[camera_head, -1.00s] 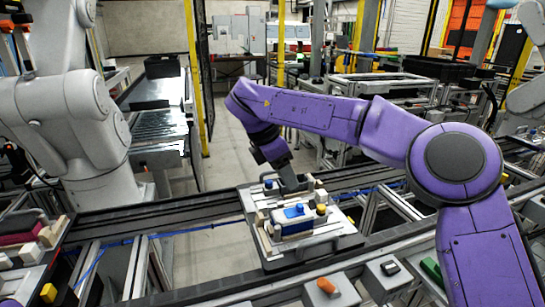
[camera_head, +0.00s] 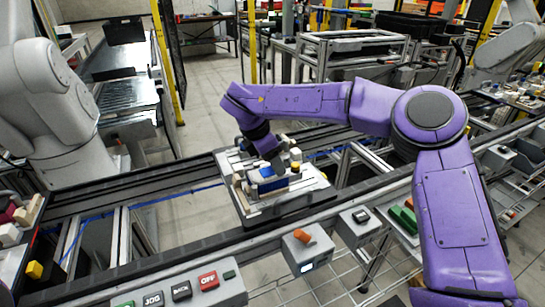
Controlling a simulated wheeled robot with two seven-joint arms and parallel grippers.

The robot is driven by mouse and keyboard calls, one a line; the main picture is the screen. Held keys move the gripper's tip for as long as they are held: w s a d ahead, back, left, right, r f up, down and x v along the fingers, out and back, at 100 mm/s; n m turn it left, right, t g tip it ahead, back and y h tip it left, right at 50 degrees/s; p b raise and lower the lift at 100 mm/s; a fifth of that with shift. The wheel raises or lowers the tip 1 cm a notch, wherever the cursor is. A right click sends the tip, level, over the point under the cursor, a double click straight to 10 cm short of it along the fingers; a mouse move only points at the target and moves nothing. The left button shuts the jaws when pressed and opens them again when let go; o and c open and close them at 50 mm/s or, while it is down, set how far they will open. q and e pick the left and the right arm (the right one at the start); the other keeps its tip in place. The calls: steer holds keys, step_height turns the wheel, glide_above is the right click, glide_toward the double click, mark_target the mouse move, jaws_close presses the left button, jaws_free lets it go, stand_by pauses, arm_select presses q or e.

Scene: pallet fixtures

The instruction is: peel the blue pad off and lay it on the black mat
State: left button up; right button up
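The blue pad (camera_head: 267,184) sits on a light block in the pallet fixture (camera_head: 290,206), near the picture's middle. My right gripper (camera_head: 276,164), at the end of the purple arm, points down close over the far side of the pad. Its fingers are small and dark here, and I cannot tell whether they are open or touch the pad. My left gripper is not in view. I cannot make out the black mat with certainty.
The fixture rests on a dark-railed conveyor (camera_head: 125,187). In front stand a box with an orange knob (camera_head: 303,238) and a button panel (camera_head: 190,292). A grey robot arm (camera_head: 50,110) stands at the left.

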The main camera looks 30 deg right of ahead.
jaws_close()
steer(key=shift+r, duration=0.3)
steer(key=shift+r+p, duration=1.6)
steer(key=shift+r, duration=0.85)
